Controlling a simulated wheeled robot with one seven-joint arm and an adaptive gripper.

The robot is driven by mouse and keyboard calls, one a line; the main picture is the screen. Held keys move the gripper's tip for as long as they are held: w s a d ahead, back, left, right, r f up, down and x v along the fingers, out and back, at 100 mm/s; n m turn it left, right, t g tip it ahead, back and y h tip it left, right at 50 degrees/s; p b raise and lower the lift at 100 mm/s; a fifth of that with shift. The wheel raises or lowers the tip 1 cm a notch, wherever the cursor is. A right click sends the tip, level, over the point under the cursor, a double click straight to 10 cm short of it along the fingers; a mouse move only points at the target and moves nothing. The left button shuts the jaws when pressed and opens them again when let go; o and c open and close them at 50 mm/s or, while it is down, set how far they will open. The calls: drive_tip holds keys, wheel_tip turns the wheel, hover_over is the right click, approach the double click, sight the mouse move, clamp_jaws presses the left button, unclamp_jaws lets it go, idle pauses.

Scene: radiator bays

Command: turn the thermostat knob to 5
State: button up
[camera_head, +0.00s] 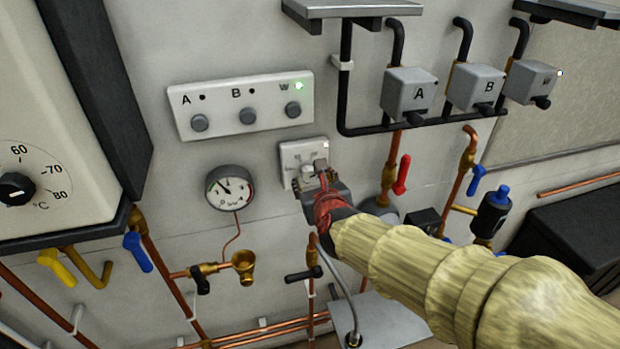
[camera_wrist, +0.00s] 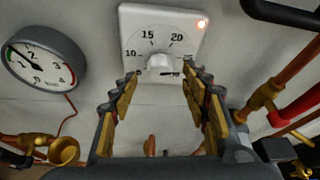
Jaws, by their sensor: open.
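The thermostat is a white square plate (camera_wrist: 188,22) with a dial and a lit orange lamp at its upper right. Its white knob (camera_wrist: 160,64) sits low in the dial, under the marks 10, 15 and 20. A short dark mark shows at the knob's lower right; I cannot tell if it is the pointer. The lowest dial marks are partly hidden by my fingers. My gripper (camera_wrist: 161,82) is open, with one finger on each side just below the knob; contact is not clear. In the head view, my gripper (camera_head: 322,172) covers the lower right of the thermostat plate (camera_head: 294,153).
A pressure gauge (camera_head: 229,187) is left of the thermostat, with a brass valve (camera_head: 242,262) below. A switch panel (camera_head: 235,85) is above. Copper pipes and a red lever (camera_head: 402,175) stand close on the right. A boiler dial (camera_head: 16,188) is far left.

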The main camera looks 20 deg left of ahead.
sight(309, 176)
drive_tip(key=shift+x, duration=1.95)
drive_tip(key=shift+c, duration=0.2)
drive_tip(key=c, duration=1.1)
